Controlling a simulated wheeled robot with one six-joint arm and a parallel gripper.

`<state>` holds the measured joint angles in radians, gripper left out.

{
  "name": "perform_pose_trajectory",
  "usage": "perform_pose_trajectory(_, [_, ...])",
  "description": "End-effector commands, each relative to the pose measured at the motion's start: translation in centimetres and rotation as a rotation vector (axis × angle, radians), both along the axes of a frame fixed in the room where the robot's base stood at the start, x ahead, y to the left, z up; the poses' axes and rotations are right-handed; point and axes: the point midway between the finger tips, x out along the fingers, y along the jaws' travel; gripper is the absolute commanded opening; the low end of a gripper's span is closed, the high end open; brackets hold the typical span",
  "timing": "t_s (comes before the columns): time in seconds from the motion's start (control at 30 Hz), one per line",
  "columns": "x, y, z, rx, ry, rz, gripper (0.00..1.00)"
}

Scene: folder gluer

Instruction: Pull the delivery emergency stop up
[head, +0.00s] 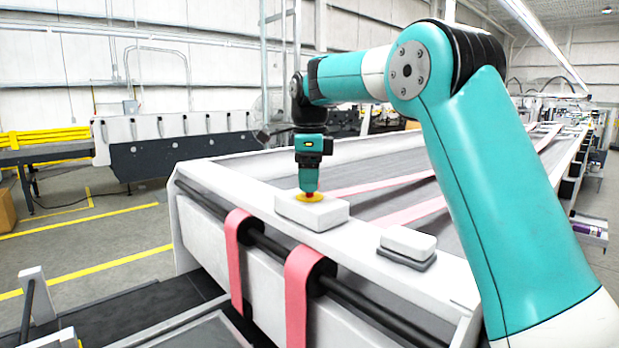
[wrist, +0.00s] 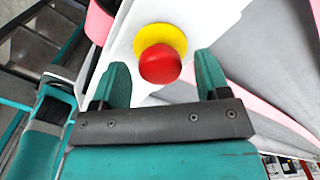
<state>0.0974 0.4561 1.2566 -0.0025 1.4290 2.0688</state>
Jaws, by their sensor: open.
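The delivery emergency stop is a red mushroom button (wrist: 160,64) on a yellow disc (wrist: 158,40), set on a white box. In the wrist view my gripper (wrist: 160,85) is open, with one finger on each side of the button's near part. The fingers look apart from the red cap; whether either touches it I cannot tell. The button's height is partly hidden by the gripper in the head view.
The box stands on the white frame (head: 232,178) of the machine. A second, smaller white box (head: 408,243) sits to the right on the same frame. Pink belts (head: 302,290) loop over a dark roller at the front. Free floor lies at the left.

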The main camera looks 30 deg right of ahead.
Motion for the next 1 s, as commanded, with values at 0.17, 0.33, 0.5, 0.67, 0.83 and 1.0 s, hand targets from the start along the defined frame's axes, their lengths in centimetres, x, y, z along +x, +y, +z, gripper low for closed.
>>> perform_pose_trajectory(0.17, [0.0, 0.0, -0.4, -0.001, -0.001, 0.000, 0.69])
perform_pose_trajectory(0.33, [0.0, 0.0, -0.4, 0.000, 0.000, 0.000, 0.67])
perform_pose_trajectory(0.5, [0.0, 0.0, -0.4, 0.000, 0.000, 0.000, 0.28])
perform_pose_trajectory(0.67, [0.0, 0.0, -0.3, 0.000, 0.000, 0.000, 0.00])
perform_pose_trajectory(0.83, [0.0, 0.0, 0.9, 0.000, 0.000, 0.001, 0.00])
perform_pose_trajectory(1.0, [0.0, 0.0, 1.4, -0.001, -0.001, 0.001, 0.00])
